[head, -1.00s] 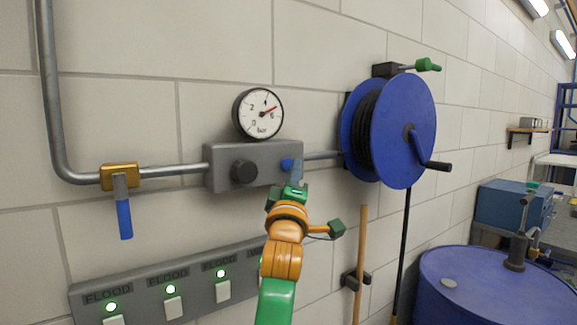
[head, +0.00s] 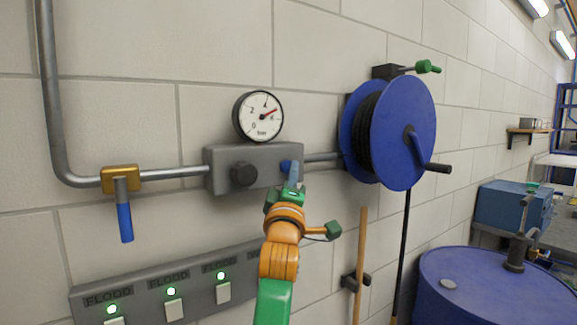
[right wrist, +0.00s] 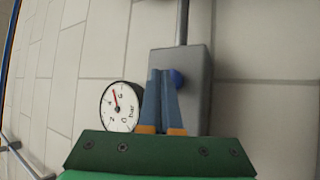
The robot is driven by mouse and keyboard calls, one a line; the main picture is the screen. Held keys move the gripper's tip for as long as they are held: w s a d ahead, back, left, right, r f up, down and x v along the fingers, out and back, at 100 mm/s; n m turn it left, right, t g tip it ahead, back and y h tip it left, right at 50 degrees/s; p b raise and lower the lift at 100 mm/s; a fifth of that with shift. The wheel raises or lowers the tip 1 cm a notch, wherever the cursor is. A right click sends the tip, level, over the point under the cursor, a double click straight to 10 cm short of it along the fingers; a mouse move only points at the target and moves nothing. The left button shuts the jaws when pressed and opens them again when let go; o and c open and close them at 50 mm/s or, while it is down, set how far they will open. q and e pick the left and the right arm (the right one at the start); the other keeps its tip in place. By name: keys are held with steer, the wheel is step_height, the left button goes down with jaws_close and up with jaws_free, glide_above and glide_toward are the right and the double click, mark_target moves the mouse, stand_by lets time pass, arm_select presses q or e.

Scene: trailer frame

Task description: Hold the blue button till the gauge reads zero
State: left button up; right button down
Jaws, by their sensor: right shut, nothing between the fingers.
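The blue button (head: 285,166) sits at the right end of the grey valve box (head: 222,178) on the wall. The round gauge (head: 258,115) is mounted above the box; its red needle points between 4 and 6 bar. My right gripper (head: 294,172) is shut and empty, with its fingertips right at the button and partly covering it in the head view. In the right wrist view the fingertips (right wrist: 162,73) overlap the left side of the button (right wrist: 177,78). I cannot tell whether they touch or press it. My left gripper is not in view.
A dark knob (head: 244,174) is on the same box. A yellow valve with a blue lever (head: 125,222) is on the pipe at left. A blue hose reel (head: 403,135) stands close at right. A panel of lit switches (head: 172,290) is below, and a blue drum (head: 470,285) lower right.

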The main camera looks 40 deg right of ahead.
steer(key=shift+w, duration=0.1)
steer(key=shift+w+d+r+p, duration=0.1)
steer(key=shift+w+p, duration=0.2)
steer(key=shift+w, duration=0.2)
stand_by(1.2)
steer(key=shift+s, duration=0.1)
stand_by(1.3)
steer(key=shift+s+f, duration=0.2)
steer(key=shift+s, duration=0.4)
steer(key=shift+s, duration=0.15)
steer(key=s, duration=0.5)
steer(key=shift+a, duration=0.4)
steer(key=shift+w+f, duration=0.1)
steer(key=shift+w, duration=0.05)
